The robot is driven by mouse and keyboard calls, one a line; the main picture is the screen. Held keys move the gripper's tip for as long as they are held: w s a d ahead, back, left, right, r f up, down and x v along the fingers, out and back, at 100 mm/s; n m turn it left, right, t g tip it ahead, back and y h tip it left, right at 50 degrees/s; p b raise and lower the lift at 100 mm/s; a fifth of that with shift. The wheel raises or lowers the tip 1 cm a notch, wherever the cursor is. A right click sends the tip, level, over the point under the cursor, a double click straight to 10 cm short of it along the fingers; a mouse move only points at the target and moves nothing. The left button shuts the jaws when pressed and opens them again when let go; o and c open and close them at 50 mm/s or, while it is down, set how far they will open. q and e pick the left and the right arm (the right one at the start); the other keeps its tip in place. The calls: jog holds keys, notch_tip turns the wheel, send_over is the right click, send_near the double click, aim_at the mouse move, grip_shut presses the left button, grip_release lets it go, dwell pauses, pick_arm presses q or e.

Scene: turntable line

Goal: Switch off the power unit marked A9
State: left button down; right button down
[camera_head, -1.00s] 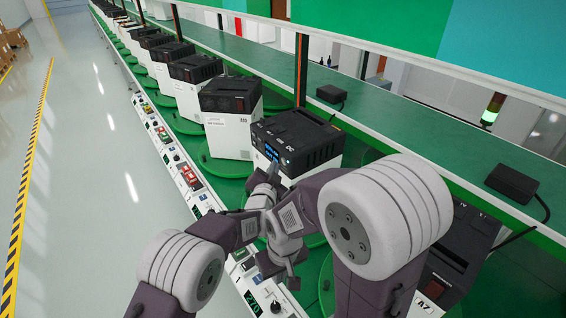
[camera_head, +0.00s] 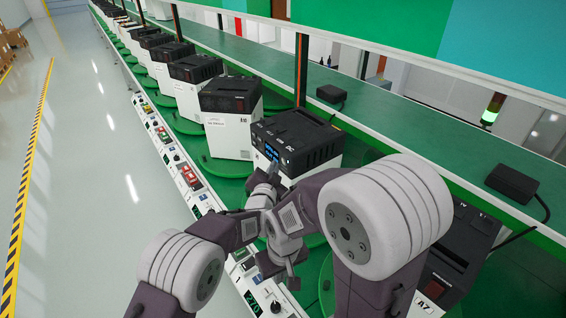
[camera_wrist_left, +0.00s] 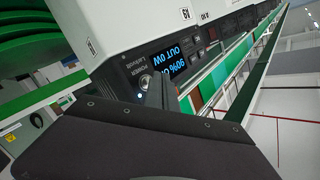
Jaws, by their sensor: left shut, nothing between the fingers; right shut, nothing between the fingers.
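The power unit marked A9 (camera_head: 318,158) is a white box with a black top. Its blue display (camera_head: 271,152) is lit on the front panel. In the left wrist view the panel appears upside down, with the A9 label (camera_wrist_left: 183,14), the display (camera_wrist_left: 166,60) reading OUT 0W, and a round POWER button (camera_wrist_left: 145,83) beside a small white light. My left gripper (camera_head: 275,170) is shut and empty, its tip close to the panel. In the left wrist view the tip (camera_wrist_left: 160,92) is beside the button; contact cannot be told. My right gripper (camera_head: 290,268) is shut and empty, lower down.
Unit A10 (camera_head: 230,121) and several similar units stand farther along the line on green turntables. Unit A7 (camera_head: 432,290) is nearer, at the lower right. A control strip (camera_head: 188,176) runs along the front edge. The floor (camera_head: 100,190) at left is clear.

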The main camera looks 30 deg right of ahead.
pick_arm(q)
jog(key=shift+d, duration=0.1)
dwell(0.3)
jog(key=shift+d, duration=0.35)
jog(key=shift+w+d, duration=0.1)
jog(key=shift+d, duration=0.25)
dwell(0.5)
dwell(0.3)
jog(key=shift+a, duration=0.75)
